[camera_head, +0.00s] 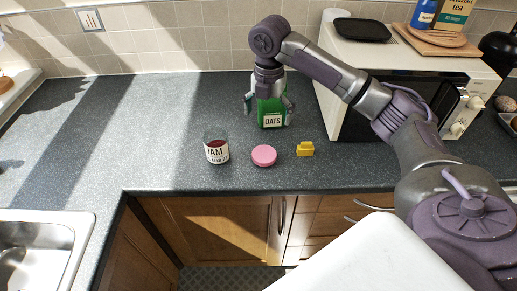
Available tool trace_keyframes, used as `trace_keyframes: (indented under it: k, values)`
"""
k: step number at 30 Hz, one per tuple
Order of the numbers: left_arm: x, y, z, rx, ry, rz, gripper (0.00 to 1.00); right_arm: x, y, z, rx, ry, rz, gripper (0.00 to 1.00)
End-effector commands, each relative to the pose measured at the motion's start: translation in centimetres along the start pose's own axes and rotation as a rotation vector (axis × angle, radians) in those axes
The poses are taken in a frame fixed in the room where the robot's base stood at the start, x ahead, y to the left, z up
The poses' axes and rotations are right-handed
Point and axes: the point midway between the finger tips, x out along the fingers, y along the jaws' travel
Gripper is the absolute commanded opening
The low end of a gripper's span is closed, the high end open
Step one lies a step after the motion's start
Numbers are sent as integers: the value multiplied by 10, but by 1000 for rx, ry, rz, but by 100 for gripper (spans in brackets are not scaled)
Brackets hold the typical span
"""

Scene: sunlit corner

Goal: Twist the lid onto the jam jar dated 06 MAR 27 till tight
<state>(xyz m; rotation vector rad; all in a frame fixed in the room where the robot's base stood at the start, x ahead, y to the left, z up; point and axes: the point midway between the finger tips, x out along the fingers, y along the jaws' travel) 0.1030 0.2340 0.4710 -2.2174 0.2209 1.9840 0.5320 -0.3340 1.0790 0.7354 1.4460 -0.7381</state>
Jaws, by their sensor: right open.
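The open jam jar (216,149) stands upright on the counter, with dark red jam and a white label. Its date is too small to read fully. A pink lid (264,156) lies flat on the counter just right of the jar, apart from it. My right gripper (269,110) points down in front of or around the green oats container (271,116), behind the lid. Its fingers are spread wide, one on each side of the container in the picture; I cannot tell whether they touch it. My left gripper is not in the picture.
A small yellow block-like thing (305,149) sits right of the lid. A microwave (349,105) with a black tray (362,30) on top stands at the right. A sink (42,250) is at the lower left. The grey counter (150,120) left of the jar is clear.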

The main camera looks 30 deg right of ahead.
Motion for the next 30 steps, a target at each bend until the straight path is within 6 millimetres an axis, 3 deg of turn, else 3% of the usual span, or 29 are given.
trace_keyframes:
  k: [10,22,30]
  values:
    - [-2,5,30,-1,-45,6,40,2,0,0,-2,1,-1,100]
    - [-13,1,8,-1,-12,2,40,71,0,-1,-1,3,-3,100]
    - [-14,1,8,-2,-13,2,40,86,1,-1,-2,0,1,100]
